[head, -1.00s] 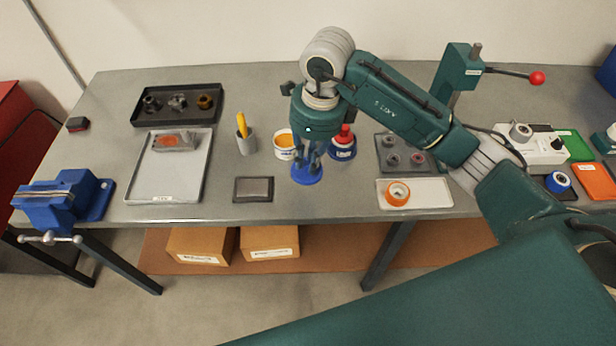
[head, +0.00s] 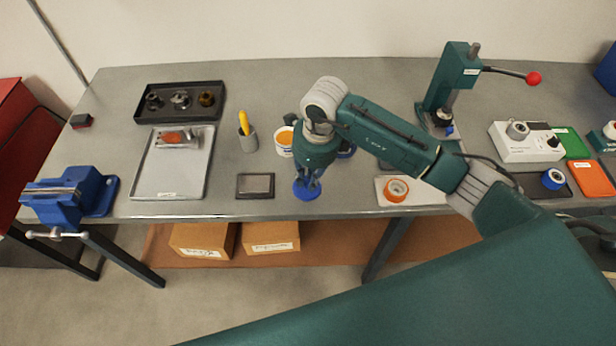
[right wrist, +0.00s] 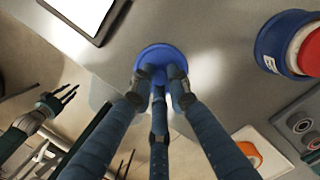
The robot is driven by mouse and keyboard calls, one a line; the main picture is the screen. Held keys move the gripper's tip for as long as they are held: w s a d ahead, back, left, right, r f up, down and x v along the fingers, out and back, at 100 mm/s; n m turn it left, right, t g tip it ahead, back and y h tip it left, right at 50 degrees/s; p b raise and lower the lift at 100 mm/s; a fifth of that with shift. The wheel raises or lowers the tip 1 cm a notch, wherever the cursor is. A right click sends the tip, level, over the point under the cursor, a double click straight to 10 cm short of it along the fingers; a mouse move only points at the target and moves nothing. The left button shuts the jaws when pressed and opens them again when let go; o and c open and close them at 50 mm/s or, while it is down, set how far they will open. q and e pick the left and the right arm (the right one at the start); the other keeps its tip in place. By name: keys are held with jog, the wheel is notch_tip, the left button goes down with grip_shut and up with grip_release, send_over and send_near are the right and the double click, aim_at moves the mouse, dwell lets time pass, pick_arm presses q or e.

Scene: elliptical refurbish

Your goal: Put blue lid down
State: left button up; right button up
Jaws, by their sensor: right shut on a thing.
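The blue lid (head: 306,190) is a round disc near the front edge of the workbench (head: 340,207). My right gripper (head: 307,181) comes down from above with its fingers shut on the lid. In the right wrist view the lid (right wrist: 162,58) shows beyond the fingertips of my right gripper (right wrist: 160,75), close to the bench edge. I cannot tell whether the lid touches the bench. My left gripper (right wrist: 62,100) shows only in the right wrist view, off the bench at the left, with its fingers spread and empty.
A white tub with orange contents (head: 283,141) stands behind the lid. A blue container with a red top (right wrist: 285,42) is mostly hidden behind my arm in the head view. A dark flat box (head: 255,186) lies left of the lid. An orange roll (head: 397,190) lies right.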

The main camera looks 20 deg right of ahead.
jog(key=o, duration=0.9)
pick_arm(q)
jog(key=shift+w+a+f, duration=0.1)
jog(key=shift+a, duration=0.25)
pick_arm(e)
jog(key=shift+r, duration=0.2)
pick_arm(q)
jog(key=shift+f+b, duration=1.9)
pick_arm(e)
jog(key=shift+s+d+r, duration=0.2)
jog(key=shift+r, duration=1.75)
jog(key=shift+s+d+r, duration=0.15)
jog(key=shift+d+r, duration=0.05)
jog(key=shift+r, duration=1.75)
jog(key=shift+s+d+r, duration=0.2)
jog(key=shift+r, duration=1.75)
